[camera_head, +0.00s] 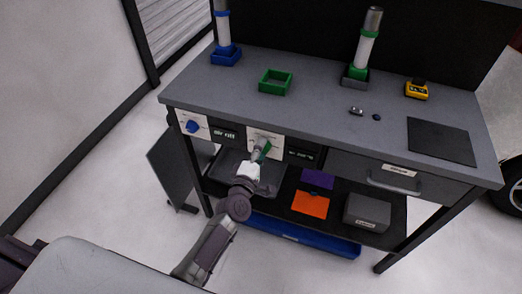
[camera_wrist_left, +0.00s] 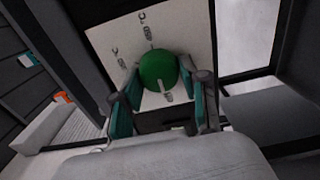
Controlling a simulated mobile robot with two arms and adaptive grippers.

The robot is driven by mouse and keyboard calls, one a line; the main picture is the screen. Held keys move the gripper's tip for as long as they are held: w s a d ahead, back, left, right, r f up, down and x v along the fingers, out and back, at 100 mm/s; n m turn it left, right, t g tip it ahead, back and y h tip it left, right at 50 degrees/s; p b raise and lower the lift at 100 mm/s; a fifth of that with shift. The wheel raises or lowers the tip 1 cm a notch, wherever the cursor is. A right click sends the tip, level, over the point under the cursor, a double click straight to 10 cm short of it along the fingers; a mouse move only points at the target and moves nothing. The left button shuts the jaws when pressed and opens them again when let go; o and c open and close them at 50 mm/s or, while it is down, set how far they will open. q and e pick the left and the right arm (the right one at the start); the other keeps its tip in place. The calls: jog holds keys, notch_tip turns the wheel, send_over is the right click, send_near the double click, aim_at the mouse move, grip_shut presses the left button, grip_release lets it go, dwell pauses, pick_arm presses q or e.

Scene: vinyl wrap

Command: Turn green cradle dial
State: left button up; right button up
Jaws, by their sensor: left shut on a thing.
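The green dial (camera_wrist_left: 158,69) is round and sits on a white panel with printed temperature marks in the left wrist view. In the head view the dial's white panel (camera_head: 277,139) is on the bench front, and the dial is mostly hidden by my gripper. My left gripper (camera_wrist_left: 160,104) has its two teal-padded fingers on either side of the dial, shut on it. In the head view my left gripper (camera_head: 261,151) reaches up to the panel from below. A green square cradle (camera_head: 275,91) stands empty on the bench top. My right gripper is not in view.
A blue dial (camera_head: 192,126) is on a panel to the left. A blue cradle (camera_head: 226,61) and a green-banded cylinder (camera_head: 366,47) stand at the back. A drawer (camera_head: 395,176) is at right. Orange (camera_head: 310,204) and purple sheets lie on the lower shelf beside a grey box (camera_head: 367,212).

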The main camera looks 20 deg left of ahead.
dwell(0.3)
pick_arm(q)
jog(key=o, duration=1.1)
jog(key=shift+o, duration=0.2)
jog(key=s, duration=1.2)
jog(key=shift+a, duration=0.2)
